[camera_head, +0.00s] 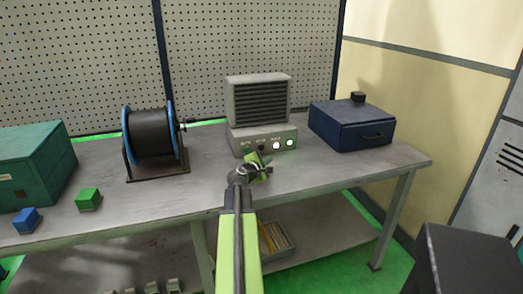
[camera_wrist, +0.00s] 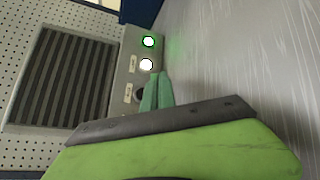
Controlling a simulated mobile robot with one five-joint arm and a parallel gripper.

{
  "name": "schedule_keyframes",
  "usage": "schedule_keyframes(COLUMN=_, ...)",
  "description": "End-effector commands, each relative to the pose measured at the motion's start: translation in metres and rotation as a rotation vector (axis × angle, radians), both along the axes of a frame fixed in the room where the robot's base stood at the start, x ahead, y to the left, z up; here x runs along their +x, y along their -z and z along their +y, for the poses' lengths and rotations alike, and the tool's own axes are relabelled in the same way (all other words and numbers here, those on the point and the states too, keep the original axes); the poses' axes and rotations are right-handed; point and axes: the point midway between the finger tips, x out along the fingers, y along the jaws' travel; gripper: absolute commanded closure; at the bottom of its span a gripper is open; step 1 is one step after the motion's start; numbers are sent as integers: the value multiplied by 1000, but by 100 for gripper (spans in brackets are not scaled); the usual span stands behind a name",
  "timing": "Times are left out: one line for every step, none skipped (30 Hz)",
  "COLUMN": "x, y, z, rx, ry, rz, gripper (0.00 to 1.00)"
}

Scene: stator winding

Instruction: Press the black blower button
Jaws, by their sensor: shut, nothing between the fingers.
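The grey blower (camera_head: 259,100) stands on the bench with a slatted grille and a control panel (camera_head: 235,141) below it. A black button (camera_head: 261,148) sits on the panel left of a lit white button (camera_head: 276,146) and a lit green button (camera_head: 290,142). My gripper (camera_head: 262,160) is shut and empty in front of the panel, near the black button. In the wrist view, the green fingertips (camera_wrist: 160,80) lie beside the black button (camera_wrist: 139,93) and partly cover it; I cannot tell whether they touch. The white (camera_wrist: 146,64) and green (camera_wrist: 149,41) lights show there too.
A dark blue box (camera_head: 350,125) with a black knob stands right of the blower. A wire spool (camera_head: 150,135) on a stand is to the left. A green cube (camera_head: 88,199), a blue cube (camera_head: 26,220) and a teal case (camera_head: 35,165) are farther left. The bench front is mostly clear.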

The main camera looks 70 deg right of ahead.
Motion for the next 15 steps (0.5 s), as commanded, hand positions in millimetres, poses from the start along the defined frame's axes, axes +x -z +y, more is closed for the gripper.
schedule_keyframes(x=6, y=0, z=-8, rx=0, ry=0, rz=0, gripper=100)
schedule_keyframes(x=9, y=0, z=-12, rx=0, ry=0, rz=0, gripper=100)
schedule_keyframes(x=13, y=0, z=-17, rx=0, ry=0, rz=0, gripper=100)
schedule_keyframes(x=16, y=0, z=-20, rx=0, ry=0, rz=0, gripper=100)
schedule_keyframes(x=18, y=0, z=-24, rx=0, ry=0, rz=0, gripper=100)
schedule_keyframes(x=22, y=0, z=-29, rx=0, ry=0, rz=0, gripper=100)
schedule_keyframes(x=25, y=0, z=-32, rx=0, ry=0, rz=0, gripper=100)
schedule_keyframes(x=28, y=0, z=-35, rx=0, ry=0, rz=0, gripper=100)
schedule_keyframes(x=31, y=0, z=-39, rx=0, ry=0, rz=0, gripper=100)
schedule_keyframes(x=33, y=0, z=-42, rx=0, ry=0, rz=1, gripper=100)
schedule_keyframes(x=35, y=0, z=-44, rx=0, ry=0, rz=1, gripper=100)
schedule_keyframes(x=37, y=0, z=-46, rx=0, ry=0, rz=1, gripper=100)
schedule_keyframes(x=38, y=0, z=-47, rx=0, ry=0, rz=1, gripper=100)
schedule_keyframes(x=39, y=0, z=-48, rx=0, ry=0, rz=1, gripper=100)
schedule_keyframes(x=40, y=0, z=-49, rx=0, ry=0, rz=0, gripper=100)
